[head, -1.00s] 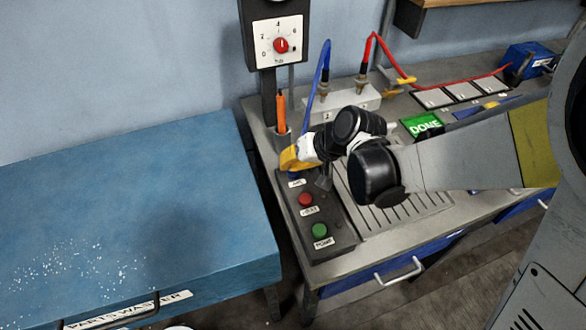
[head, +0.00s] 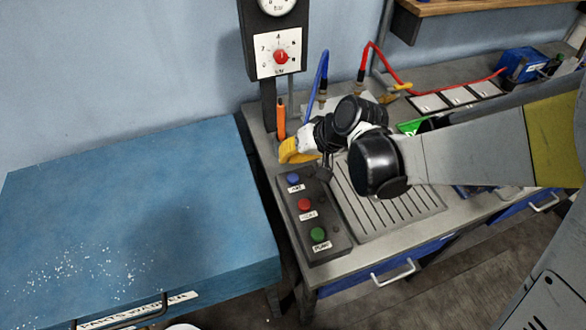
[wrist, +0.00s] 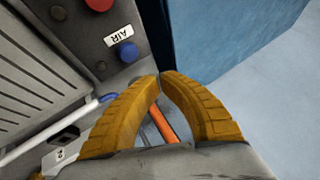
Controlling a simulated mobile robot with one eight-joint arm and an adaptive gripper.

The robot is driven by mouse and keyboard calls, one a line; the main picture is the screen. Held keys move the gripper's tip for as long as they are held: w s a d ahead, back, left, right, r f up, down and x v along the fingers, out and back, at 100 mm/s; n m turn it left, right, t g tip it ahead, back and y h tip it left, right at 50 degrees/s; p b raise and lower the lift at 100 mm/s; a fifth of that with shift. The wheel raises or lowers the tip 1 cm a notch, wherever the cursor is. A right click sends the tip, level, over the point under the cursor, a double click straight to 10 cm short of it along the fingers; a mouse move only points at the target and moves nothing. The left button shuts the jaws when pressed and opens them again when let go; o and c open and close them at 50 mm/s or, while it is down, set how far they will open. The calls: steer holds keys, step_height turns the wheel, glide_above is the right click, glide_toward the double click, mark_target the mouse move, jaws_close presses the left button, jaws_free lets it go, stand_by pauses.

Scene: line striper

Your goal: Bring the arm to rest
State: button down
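My gripper (head: 290,152) has yellow fingers and hangs above the back end of the dark button panel (head: 330,245), near the bench's left edge. In the wrist view the fingertips (wrist: 160,76) come together with nothing held between them. The blue AIR button (head: 293,179) is uncovered, apart from the fingers; it also shows in the wrist view (wrist: 127,52). A red button (head: 304,204) and a green button (head: 318,234) follow along the panel. My arm hides part of the bench behind it.
An orange-handled tool (head: 281,118) stands upright close behind my gripper, beside the gauge post with its red knob (head: 281,57). Blue (head: 317,75) and red (head: 440,92) hoses rise at the back. The blue parts washer (head: 130,200) stands left.

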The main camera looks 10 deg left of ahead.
steer(key=shift+r+p, duration=0.45)
steer(key=shift+r, duration=0.45)
steer(key=s+d+r+m+t+h+b, duration=0.1)
steer(key=s+d+h+b, duration=0.1)
steer(key=d, duration=0.8)
steer(key=s+d+r+m+t+h+b, duration=0.1)
steer(key=s+d+r+m+h+b, duration=0.1)
steer(key=s+d, duration=0.3)
steer(key=s+d+r+m+t+h+b, duration=0.1)
steer(key=s+d, duration=0.3)
steer(key=d, duration=1)
steer(key=shift+s+d+r+t+h+b, duration=0.15)
steer(key=shift+d+r+t+h+b, duration=0.15)
steer(key=shift+t+h+b, duration=0.4)
